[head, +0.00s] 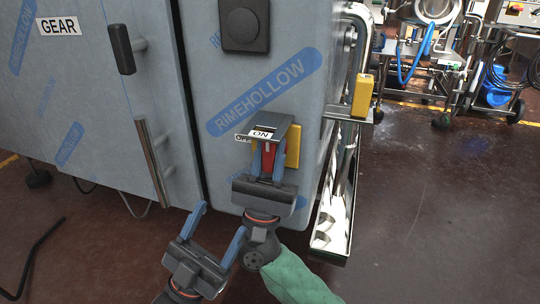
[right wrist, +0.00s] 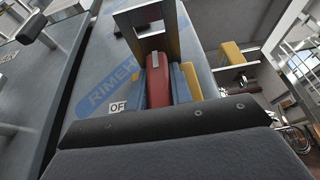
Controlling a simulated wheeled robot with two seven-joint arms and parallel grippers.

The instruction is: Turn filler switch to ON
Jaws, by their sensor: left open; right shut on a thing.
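The filler switch is a red handle (head: 268,157) on a yellow plate (head: 292,153), low on the film-wrapped cabinet front. A grey hood (head: 277,124) sticks out above it, with an ON label (head: 263,133). An OFF label (head: 243,138) is at its left, partly hidden; it also shows in the right wrist view (right wrist: 118,106). My right gripper (head: 267,162) is shut on the red handle, a blue finger on each side. In the right wrist view the handle (right wrist: 158,82) stands roughly upright, its light mark near the top. My left gripper (head: 219,227) is open and empty, lower left of the switch.
A black square knob (head: 244,25) sits higher on the cabinet. The left door has a black latch (head: 124,50), a metal handle (head: 152,163) and a GEAR label (head: 59,26). A yellow box (head: 362,95) juts out at right.

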